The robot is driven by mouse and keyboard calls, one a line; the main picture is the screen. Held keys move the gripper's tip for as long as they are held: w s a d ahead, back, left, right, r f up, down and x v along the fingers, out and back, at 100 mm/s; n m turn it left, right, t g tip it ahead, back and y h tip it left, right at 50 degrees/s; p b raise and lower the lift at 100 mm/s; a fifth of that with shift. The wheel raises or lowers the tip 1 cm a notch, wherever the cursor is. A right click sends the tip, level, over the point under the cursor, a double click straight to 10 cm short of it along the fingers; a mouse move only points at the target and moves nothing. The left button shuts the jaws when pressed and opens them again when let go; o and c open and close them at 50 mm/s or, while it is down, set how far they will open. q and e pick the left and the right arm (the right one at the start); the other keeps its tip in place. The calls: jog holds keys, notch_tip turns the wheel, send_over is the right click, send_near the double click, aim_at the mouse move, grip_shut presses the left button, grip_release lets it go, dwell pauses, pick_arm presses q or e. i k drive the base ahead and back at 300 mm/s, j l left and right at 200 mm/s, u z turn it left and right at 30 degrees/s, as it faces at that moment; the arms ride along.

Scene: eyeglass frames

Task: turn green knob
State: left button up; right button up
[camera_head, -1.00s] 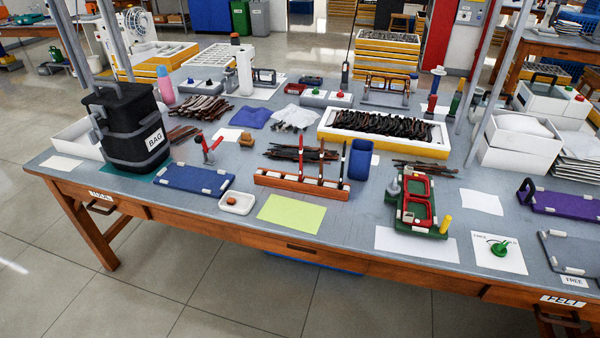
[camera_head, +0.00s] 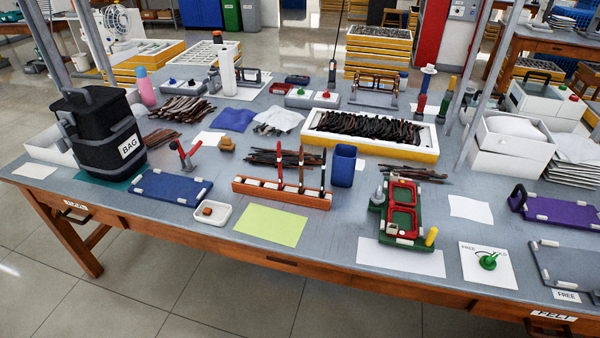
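The green knob (camera_head: 488,262) sits on a white card (camera_head: 476,275) near the front edge of the workbench, at the right. The card carries a dark curved arrow and printed words; the left one reads "FREE" and the right one is partly covered by the knob. The knob's pointer seems to lean toward the upper right. Neither of my grippers shows in the head view, and nothing touches the knob.
Left of the card stands a green fixture with red frames (camera_head: 402,208) and a yellow peg (camera_head: 431,237). Right of it lies a grey tray (camera_head: 570,268) with white corners. A purple tray (camera_head: 556,205) lies behind. The bench front edge is close to the card.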

aim_at(489, 262)
jog(key=z, duration=1.4)
